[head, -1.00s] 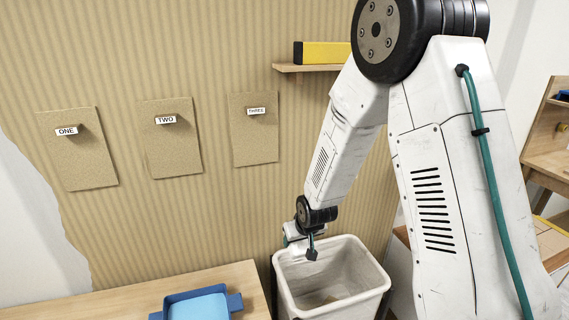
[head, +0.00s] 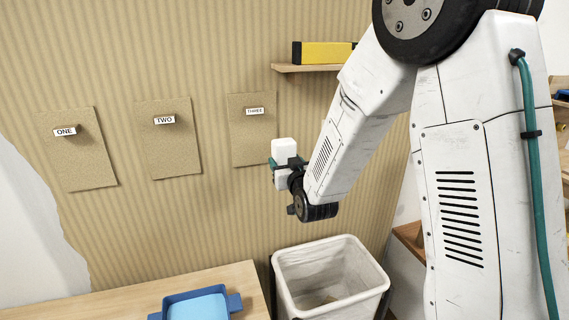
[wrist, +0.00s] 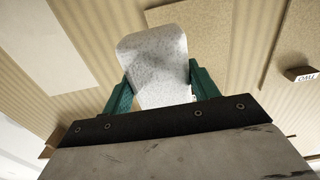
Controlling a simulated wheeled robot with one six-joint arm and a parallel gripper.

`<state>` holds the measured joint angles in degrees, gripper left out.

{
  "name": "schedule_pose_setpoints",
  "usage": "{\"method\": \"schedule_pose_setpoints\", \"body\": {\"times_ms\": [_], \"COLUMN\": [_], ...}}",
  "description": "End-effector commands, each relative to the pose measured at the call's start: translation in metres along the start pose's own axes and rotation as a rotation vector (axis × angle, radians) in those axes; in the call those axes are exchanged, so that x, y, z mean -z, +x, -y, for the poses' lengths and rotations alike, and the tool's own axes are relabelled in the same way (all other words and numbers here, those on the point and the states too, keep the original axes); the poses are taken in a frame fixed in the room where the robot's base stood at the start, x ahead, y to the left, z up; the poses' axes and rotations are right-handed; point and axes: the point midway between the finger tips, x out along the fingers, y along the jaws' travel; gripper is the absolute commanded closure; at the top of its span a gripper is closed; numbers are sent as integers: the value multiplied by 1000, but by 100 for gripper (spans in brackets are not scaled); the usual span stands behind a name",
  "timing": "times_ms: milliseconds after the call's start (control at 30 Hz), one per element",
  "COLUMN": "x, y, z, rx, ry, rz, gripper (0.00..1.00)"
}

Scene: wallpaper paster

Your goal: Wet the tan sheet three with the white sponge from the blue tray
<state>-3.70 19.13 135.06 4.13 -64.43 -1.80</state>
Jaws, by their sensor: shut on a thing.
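My gripper (head: 287,163) is shut on the white sponge (head: 284,147), its teal fingers on either side. The sponge stands up from the fingers, in front of the wall at the lower right edge of tan sheet three (head: 249,140). In the wrist view the sponge (wrist: 155,55) covers part of a tan sheet (wrist: 215,25) behind it. I cannot tell whether sponge and sheet touch. Sheet three has a label reading THREE and looks evenly tan. The blue tray (head: 236,301) lies on the table at the bottom, light blue inside.
Sheets ONE (head: 85,165) and TWO (head: 172,150) hang to the left. A shelf (head: 300,68) with a yellow and black box (head: 322,52) is above right of sheet three. A white bin (head: 330,280) stands below my gripper, right of the wooden table (head: 110,305).

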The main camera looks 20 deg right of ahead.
Motion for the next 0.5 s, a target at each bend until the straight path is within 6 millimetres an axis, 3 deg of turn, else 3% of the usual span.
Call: {"method": "schedule_pose_setpoints", "body": {"times_ms": [267, 500], "x": [-4, -4], "y": [-1, 21], "z": [0, 0], "rx": [1, 0], "ry": [0, 0], "rz": [3, 2], "gripper": [64, 64]}}
